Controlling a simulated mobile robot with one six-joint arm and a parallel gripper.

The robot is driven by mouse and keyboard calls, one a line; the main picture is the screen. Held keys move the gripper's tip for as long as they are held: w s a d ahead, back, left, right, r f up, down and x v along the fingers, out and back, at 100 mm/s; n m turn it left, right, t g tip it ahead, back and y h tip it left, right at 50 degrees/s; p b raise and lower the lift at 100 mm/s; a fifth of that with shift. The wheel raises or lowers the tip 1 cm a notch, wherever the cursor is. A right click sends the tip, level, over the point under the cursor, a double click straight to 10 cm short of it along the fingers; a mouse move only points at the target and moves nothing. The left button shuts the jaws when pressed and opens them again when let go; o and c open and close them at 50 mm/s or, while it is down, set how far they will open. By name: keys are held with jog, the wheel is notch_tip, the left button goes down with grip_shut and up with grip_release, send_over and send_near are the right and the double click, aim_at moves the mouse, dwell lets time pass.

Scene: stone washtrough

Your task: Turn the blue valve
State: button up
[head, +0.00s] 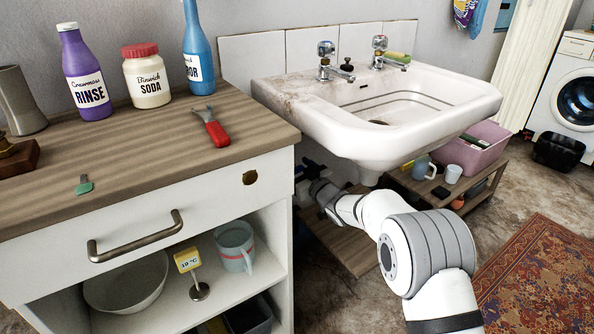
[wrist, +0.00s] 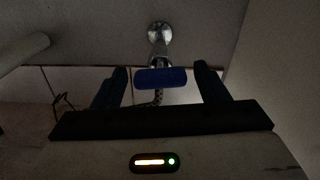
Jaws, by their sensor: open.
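The blue valve (wrist: 161,78) shows in the wrist view as a dark blue bar-shaped handle. It sits on a metal fitting below a round chrome flange (wrist: 159,32). My gripper (wrist: 161,82) is open, with one finger to the left of the handle and one to the right. Gaps show between the handle and both fingers; how deep the handle sits between them I cannot tell. In the head view my arm reaches under the sink, and my gripper (head: 311,178) is partly hidden there beside the cabinet. The valve cannot be made out in that view.
The white sink (head: 345,140) overhangs my arm. The wooden cabinet (head: 150,220) stands close on the left. A low shelf with a pink tub (head: 470,148) and cups is on the right. In the wrist view a pale pipe (wrist: 22,50) runs at the left.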

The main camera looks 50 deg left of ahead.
jog(key=shift+c, duration=0.5)
jog(key=c, duration=0.9)
jog(key=shift+r+p, duration=0.2)
jog(key=shift+p, duration=0.35)
jog(key=shift+f+m+p, duration=0.15)
jog(key=shift+m+p, duration=0.25)
jog(key=shift+m, duration=0.3)
jog(key=o, duration=1)
